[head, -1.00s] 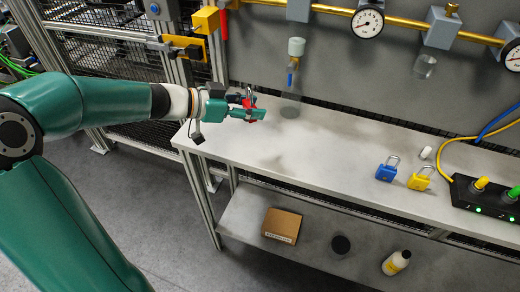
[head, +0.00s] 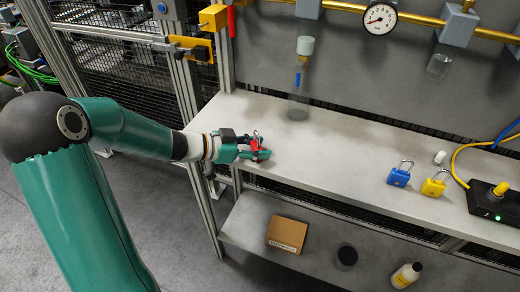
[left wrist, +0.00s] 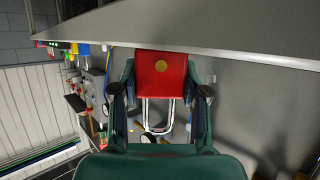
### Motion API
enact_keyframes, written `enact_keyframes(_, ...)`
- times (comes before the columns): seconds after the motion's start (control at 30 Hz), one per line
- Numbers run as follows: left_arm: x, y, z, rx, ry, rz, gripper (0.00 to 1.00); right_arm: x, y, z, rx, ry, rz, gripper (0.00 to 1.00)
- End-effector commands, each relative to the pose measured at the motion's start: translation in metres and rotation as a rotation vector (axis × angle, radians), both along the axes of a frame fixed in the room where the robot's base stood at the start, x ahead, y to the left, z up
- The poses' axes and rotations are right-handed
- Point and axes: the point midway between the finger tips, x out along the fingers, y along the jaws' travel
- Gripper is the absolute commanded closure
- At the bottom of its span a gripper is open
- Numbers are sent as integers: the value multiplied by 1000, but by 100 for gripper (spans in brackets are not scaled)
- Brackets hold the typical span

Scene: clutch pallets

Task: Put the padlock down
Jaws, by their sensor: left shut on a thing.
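My left gripper (head: 258,152) is shut on a red padlock (head: 255,144) at the left end of the grey bench top (head: 310,150). In the left wrist view the red padlock (left wrist: 161,76) sits between the two fingers of the left gripper (left wrist: 161,82), its body pointing away from the palm and its metal shackle toward it. A round brass-coloured spot shows on its body. The padlock is at or just above the bench top; I cannot tell whether it touches. My right gripper is not in view.
A blue padlock (head: 398,174) and a yellow padlock (head: 434,184) stand on the bench to the right, near a white cylinder (head: 440,157) and a black box (head: 490,204). The bench between is clear. A cardboard box (head: 287,234) and a bottle (head: 406,275) are on the lower shelf.

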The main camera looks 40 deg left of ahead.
Motion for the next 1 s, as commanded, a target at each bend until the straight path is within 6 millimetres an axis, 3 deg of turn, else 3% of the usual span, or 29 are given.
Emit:
enact_keyframes(0.23,0,0,-2,-2,0,-1,93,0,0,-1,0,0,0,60)
enact_keyframes(0.27,0,0,-2,-1,1,-1,51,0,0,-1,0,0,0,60)
enact_keyframes(0.4,0,0,-1,-1,1,-1,31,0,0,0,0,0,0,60)
enact_keyframes(0.77,0,-1,2,0,-1,-1,31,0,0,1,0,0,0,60)
enact_keyframes(1.0,-23,15,13,1,1,4,31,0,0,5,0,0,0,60)
